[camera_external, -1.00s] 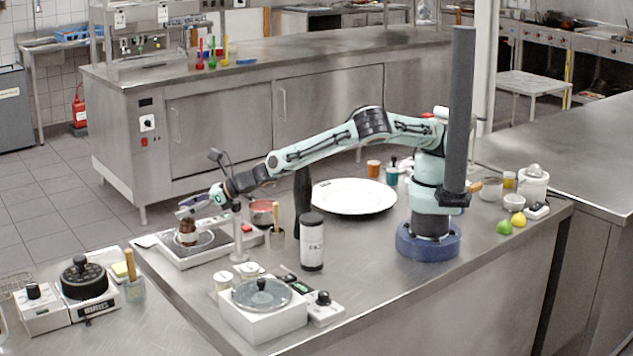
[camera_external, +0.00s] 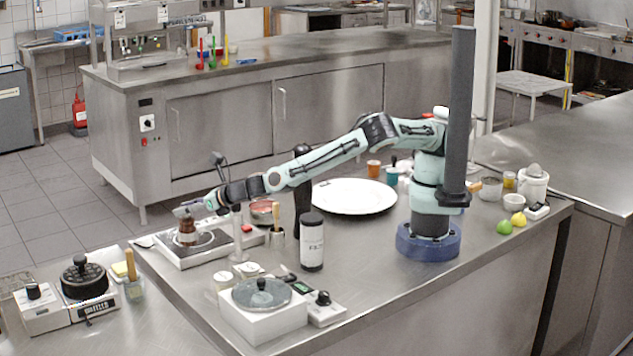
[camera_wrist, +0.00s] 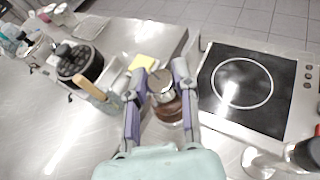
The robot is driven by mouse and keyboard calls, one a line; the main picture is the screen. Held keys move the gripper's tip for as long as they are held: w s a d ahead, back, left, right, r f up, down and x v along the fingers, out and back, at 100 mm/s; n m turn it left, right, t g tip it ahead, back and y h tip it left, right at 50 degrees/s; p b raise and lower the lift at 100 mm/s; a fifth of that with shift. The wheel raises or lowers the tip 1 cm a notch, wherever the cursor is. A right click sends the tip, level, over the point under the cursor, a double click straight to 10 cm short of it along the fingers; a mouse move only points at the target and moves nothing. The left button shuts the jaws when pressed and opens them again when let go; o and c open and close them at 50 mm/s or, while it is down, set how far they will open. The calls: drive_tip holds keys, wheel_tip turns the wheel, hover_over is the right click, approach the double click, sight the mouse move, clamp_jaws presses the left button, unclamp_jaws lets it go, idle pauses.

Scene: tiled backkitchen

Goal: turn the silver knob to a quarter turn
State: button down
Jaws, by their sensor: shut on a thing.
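The silver knob (camera_wrist: 161,84) is a short metal cylinder on top of a round brown body (camera_wrist: 168,109) in the wrist view. My gripper (camera_wrist: 161,78) is shut on the knob, with one finger on each side. In the external view my gripper (camera_external: 187,210) reaches down from the right onto the top of the brown body (camera_external: 187,238). The fingers hide most of the knob there. The brown body looks upright. I cannot tell the knob's angle, as no clear mark shows on it.
A black-topped cooktop (camera_wrist: 243,85) lies close to the right of my gripper in the wrist view. A wooden-handled tool (camera_wrist: 92,88) and a black dial device (camera_wrist: 80,62) stand to the left.

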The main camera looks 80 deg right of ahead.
drive_tip(key=m+h, duration=0.2)
drive_tip(key=m+g+h, duration=0.1)
drive_tip(key=h, duration=0.1)
drive_tip(key=shift+a+f+m+g, duration=0.1)
drive_tip(key=shift+a+m+g, duration=0.05)
drive_tip(key=shift+m+g, duration=0.2)
drive_tip(key=shift+m+g+h, duration=1.05)
drive_tip(key=shift+m+h, duration=0.45)
drive_tip(key=shift+m, duration=0.05)
drive_tip(key=shift+m+g+h, duration=0.4)
drive_tip(key=shift+m, duration=0.1)
drive_tip(key=c, duration=0.8)
unclamp_jaws()
drive_tip(key=shift+c, duration=0.2)
drive_tip(key=v, duration=1.2)
